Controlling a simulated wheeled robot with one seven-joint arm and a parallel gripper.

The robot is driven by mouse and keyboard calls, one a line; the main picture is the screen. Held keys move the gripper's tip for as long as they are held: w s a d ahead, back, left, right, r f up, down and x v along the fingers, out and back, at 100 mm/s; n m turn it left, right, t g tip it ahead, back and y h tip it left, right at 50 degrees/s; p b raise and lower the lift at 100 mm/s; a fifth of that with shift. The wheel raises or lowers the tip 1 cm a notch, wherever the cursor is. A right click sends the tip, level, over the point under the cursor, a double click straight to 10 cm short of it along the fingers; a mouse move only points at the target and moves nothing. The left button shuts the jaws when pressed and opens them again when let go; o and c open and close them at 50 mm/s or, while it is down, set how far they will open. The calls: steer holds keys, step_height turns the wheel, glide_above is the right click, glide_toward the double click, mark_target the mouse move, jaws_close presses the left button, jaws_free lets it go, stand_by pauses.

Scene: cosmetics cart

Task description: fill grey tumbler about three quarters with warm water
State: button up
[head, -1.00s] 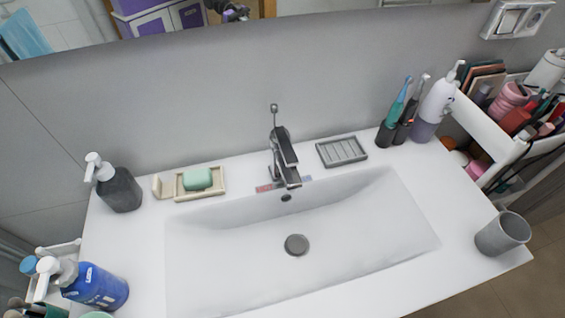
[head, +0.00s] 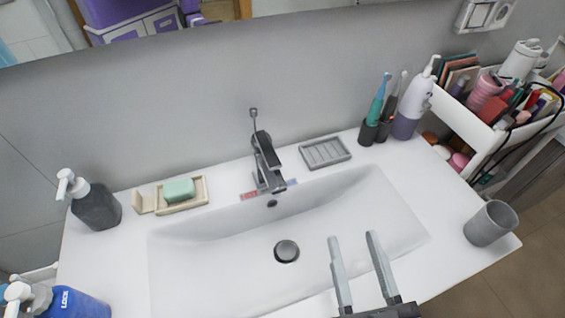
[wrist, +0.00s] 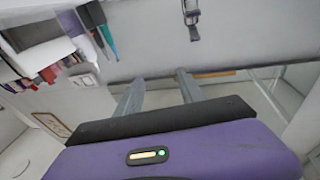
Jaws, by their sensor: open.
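The grey tumbler (head: 490,223) stands on the right end of the white counter in the head view, near its front right corner. The chrome faucet (head: 266,160) stands behind the basin (head: 220,262), with a red and blue marker at its base. I cannot see any water running. My gripper (head: 352,238) is open and empty over the front right of the basin, left of the tumbler and apart from it. In the wrist view its two fingers (wrist: 157,78) are spread with nothing between them. The faucet also shows in the wrist view (wrist: 191,18).
A soap dish (head: 182,205) with green soap and a dark pump bottle (head: 96,205) stand at left. A ridged grey tray (head: 325,152), toothbrushes (head: 378,105) and a white-purple pump bottle (head: 412,105) stand at back right. A loaded cart (head: 470,125) is beyond. The counter around the tumbler is clear.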

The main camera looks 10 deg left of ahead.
mark_target(275, 161)
steer(key=w+a+r+n+g+y, duration=0.1)
steer(key=w+a+r, duration=0.15)
steer(key=a, duration=0.25)
steer(key=w+a+r+n+y, duration=0.1)
steer(key=w+a+y, duration=0.1)
steer(key=w+a, duration=0.3)
steer(key=shift+w+a+f+g+h+p, duration=0.15)
steer(key=shift+w+a+f+g, duration=0.3)
steer(key=shift+w+a, duration=0.6)
steer(key=shift+w+a+f+g+h+p, duration=0.1)
steer(key=shift+w+a+f+g+p, duration=0.1)
steer(key=shift+w+a+f, duration=0.65)
steer(key=shift+w+a+f+g+h+p, duration=0.15)
steer(key=shift+w+a+f+g, duration=0.2)
steer(key=shift+w+a, duration=0.9)
jaws_close()
steer(key=shift+d, duration=0.1)
